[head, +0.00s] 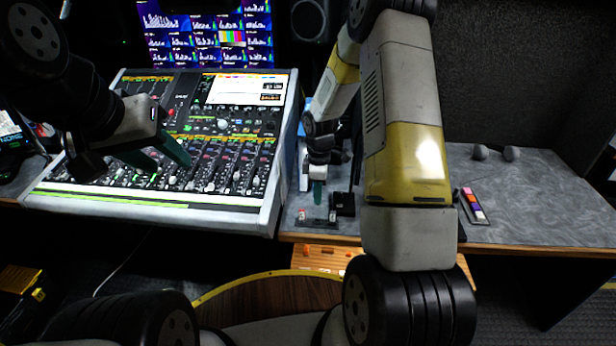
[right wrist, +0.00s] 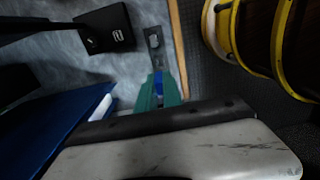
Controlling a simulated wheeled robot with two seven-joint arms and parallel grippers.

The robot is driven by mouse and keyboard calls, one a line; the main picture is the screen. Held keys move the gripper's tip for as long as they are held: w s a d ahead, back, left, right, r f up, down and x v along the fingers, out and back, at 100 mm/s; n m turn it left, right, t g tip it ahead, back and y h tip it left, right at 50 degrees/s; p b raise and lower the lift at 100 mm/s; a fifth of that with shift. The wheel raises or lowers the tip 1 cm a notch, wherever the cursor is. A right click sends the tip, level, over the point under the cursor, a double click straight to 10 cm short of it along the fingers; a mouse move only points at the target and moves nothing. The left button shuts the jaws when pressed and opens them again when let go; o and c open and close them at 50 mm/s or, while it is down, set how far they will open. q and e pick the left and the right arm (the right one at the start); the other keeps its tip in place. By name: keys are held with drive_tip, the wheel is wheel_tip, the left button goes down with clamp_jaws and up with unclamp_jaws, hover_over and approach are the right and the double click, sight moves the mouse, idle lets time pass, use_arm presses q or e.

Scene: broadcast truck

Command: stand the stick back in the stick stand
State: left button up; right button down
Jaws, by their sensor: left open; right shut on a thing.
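My right gripper (head: 318,192) is shut on a small blue stick (right wrist: 158,82), seen between its teal fingertips in the right wrist view. The fingers hide most of the stick. The stick stand (right wrist: 153,42) is a narrow dark strip on the grey desk, just beyond the fingertips in that view. In the head view the stand (head: 318,224) lies just below the right fingertips, with small reddish and pale pieces at its ends. I cannot tell whether the stick touches the stand. My left gripper (head: 168,150) is open and empty above the mixing console.
The mixing console (head: 230,150) fills the left of the desk. A black box (head: 344,203) stands right beside the stand. A blue panel (right wrist: 75,130) is close to my right gripper. A strip of coloured pieces (head: 473,205) lies right; the desk's front edge is near the stand.

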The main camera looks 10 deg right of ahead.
drive_tip(key=shift+f, duration=2.85)
drive_tip(key=shift+f, duration=1.25)
drive_tip(key=c, duration=1.4)
unclamp_jaws()
drive_tip(key=shift+c, duration=0.2)
wheel_tip(320, 180, up, 8)
drive_tip(key=shift+f, duration=0.1)
